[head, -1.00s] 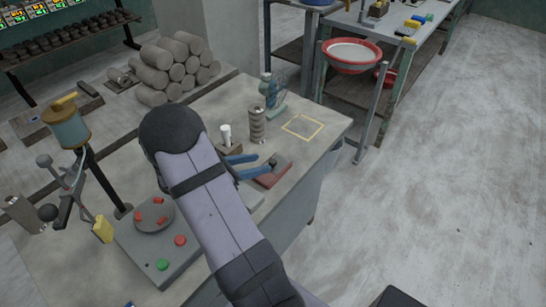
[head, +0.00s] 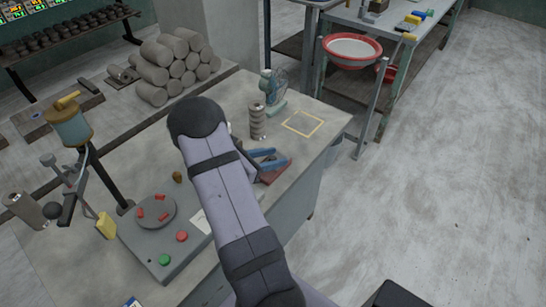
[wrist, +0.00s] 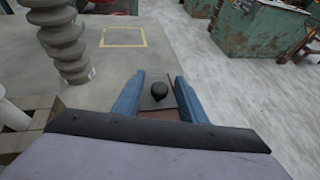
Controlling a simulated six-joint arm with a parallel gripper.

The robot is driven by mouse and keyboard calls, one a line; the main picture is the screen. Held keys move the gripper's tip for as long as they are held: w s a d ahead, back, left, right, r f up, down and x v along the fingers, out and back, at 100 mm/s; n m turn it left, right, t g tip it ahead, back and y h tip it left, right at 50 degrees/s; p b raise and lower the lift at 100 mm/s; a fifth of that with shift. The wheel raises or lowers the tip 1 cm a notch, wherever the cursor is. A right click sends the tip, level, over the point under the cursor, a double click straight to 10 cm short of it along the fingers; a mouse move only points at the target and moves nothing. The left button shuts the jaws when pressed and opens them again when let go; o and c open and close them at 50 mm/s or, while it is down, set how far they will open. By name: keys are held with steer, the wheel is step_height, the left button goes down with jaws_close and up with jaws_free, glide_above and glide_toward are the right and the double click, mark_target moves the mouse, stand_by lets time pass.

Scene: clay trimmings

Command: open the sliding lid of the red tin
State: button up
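The red tin (head: 277,174) lies on the workbench near its right edge in the head view, partly hidden by my gripper. In the wrist view a dark grey plate with a round black knob (wrist: 159,91) shows, with a reddish-brown surface (wrist: 160,115) on its near side. My gripper (head: 268,158) has two blue fingers. In the wrist view my gripper (wrist: 160,78) is open, with the knob between the fingers and visible gaps on both sides. The near part of the tin is hidden behind my wrist.
A grey ribbed column (head: 257,122) stands close to the left of the fingers, also large in the wrist view (wrist: 65,42). A white cylinder (wrist: 12,117) stands nearer. A yellow outlined square (head: 303,123) beyond is empty. A teal fan (head: 275,88) stands at the back.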

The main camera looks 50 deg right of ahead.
jaws_close()
steer(key=shift+a, duration=2.95)
jaws_free()
steer(key=shift+a, duration=0.1)
steer(key=shift+b+v, duration=0.6)
steer(key=shift+v, duration=3.05)
